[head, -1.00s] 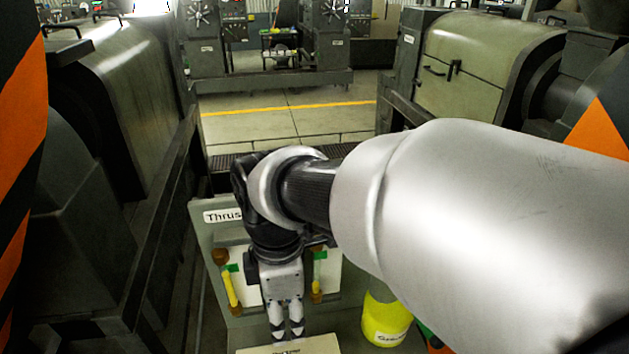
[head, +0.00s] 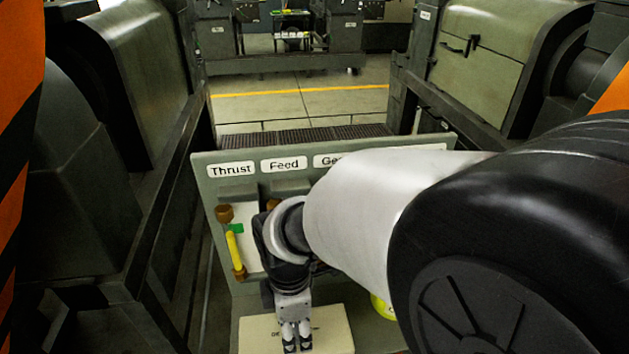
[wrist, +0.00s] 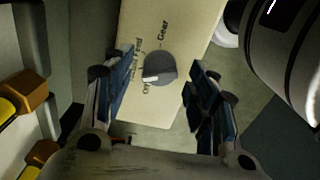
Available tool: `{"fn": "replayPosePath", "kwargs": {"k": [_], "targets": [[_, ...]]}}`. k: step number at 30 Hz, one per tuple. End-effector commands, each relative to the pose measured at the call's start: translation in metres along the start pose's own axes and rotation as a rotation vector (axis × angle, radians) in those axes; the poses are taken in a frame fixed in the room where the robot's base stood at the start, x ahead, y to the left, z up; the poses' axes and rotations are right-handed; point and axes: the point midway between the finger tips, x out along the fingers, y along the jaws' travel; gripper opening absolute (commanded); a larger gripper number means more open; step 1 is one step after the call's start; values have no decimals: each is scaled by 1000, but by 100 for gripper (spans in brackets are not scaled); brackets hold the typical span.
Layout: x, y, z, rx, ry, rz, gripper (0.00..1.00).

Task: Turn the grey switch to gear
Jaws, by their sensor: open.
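The grey switch (wrist: 160,69) is a round knob with a pale mark on its left side in the wrist view. It sits on a cream box (wrist: 190,35) printed with "Gear" above the knob and other words to its left. The mark faces the left-hand words, away from "Gear"; which word it meets is hard to tell. My gripper (wrist: 162,62) is open, its two fingers on either side of the knob in the picture and apart from it. In the head view my gripper (head: 297,341) points down over the cream box (head: 335,336) and hides the switch.
A grey-green panel (head: 222,155) with "Thrust" and "Feed" labels stands behind the box. Dark machines (head: 90,190) flank both sides. My arm covers much of the right.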

Motion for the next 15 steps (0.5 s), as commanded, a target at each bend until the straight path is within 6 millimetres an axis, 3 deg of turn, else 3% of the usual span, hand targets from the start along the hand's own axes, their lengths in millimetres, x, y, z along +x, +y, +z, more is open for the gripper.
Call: {"fn": "replayPosePath", "kwargs": {"k": [12,15], "targets": [[9,0,0,0,0,1,53],[9,0,0,0,0,1,47]]}}
